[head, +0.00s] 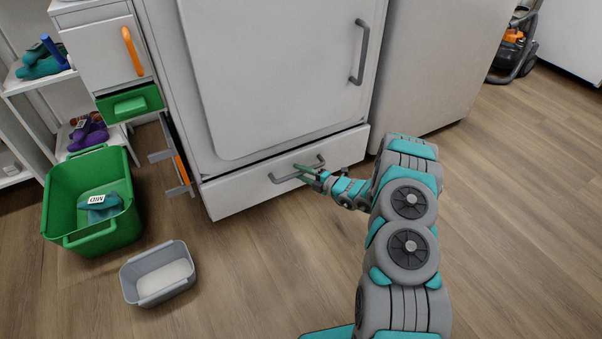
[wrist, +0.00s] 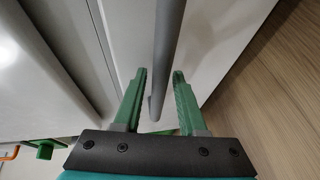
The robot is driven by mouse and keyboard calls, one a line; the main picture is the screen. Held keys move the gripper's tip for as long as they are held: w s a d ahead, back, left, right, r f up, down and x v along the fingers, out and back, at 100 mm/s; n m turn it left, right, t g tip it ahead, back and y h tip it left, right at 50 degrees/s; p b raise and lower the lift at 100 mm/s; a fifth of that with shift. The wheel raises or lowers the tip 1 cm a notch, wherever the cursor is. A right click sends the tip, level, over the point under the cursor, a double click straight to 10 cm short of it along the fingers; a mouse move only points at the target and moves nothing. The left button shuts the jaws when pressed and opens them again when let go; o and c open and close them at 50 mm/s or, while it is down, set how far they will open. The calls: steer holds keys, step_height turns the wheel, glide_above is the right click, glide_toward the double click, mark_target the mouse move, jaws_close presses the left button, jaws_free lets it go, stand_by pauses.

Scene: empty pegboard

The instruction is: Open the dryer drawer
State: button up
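The dryer (head: 270,70) is a large white appliance in the middle of the head view. Its drawer (head: 235,195) is the low white front at its base, with a grey bar handle (head: 278,179). I cannot tell clearly whether the drawer stands slightly out. My gripper (head: 303,173) is at the handle. In the wrist view, my gripper (wrist: 160,73) is open, with one green finger on each side of the handle bar (wrist: 168,45). Gaps show between the bar and both fingers. The handle hides part of the drawer front (wrist: 215,45) there.
A green bin (head: 92,243) with a teal item and a grey tub (head: 158,289) stand on the floor at left. A white cabinet (head: 100,55) with an orange handle and a green drawer (head: 130,103) is beside the dryer. Floor in front of the drawer is clear.

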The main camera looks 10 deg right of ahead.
jaws_close()
stand_by(1.1)
